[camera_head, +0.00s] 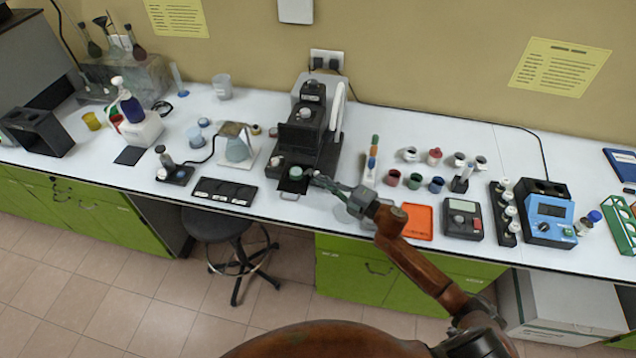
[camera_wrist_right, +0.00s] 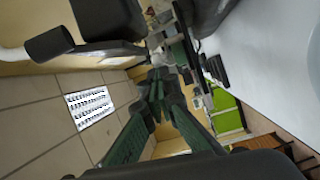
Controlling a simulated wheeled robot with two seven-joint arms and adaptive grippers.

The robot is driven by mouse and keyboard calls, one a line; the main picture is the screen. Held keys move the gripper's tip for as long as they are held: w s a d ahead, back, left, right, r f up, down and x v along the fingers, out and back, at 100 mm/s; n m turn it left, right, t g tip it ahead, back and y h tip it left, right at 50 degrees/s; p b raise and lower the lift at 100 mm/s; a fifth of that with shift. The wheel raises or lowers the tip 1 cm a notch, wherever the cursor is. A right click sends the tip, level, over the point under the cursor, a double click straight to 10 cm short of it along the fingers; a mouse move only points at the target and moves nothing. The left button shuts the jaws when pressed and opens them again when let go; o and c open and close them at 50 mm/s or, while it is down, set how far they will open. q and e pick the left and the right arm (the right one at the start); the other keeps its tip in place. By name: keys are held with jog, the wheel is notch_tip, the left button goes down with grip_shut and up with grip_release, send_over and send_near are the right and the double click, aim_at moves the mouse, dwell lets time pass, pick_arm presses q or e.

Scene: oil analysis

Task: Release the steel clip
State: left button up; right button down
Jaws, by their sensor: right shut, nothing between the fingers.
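A black upright instrument (camera_head: 310,133) stands near the middle of the bench, with a small green-topped round part (camera_head: 295,173) low at its front. My right gripper (camera_head: 320,181) is just to the right of that front part, with its fingertips pointing left toward it. In the right wrist view, the dark green fingers (camera_wrist_right: 158,84) come together at the tips with nothing seen between them. Whether they touch the instrument I cannot tell. The steel clip is too small or hidden to make out for certain. My left gripper is not in view.
A black slotted tray (camera_head: 222,193) lies left of the instrument, with a flask stand (camera_head: 237,150) behind it. An orange tray (camera_head: 418,222), a grey meter (camera_head: 462,219) and small coloured jars (camera_head: 415,181) are to the right. A stool (camera_head: 217,224) stands below the bench.

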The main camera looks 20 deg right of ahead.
jog(key=shift+w+d, duration=0.1)
jog(key=shift+d, duration=0.1)
jog(key=w+d+v, duration=0.1)
jog(key=d+v, duration=0.1)
jog(key=v, duration=0.7)
jog(key=shift+r, duration=0.3)
dwell(0.4)
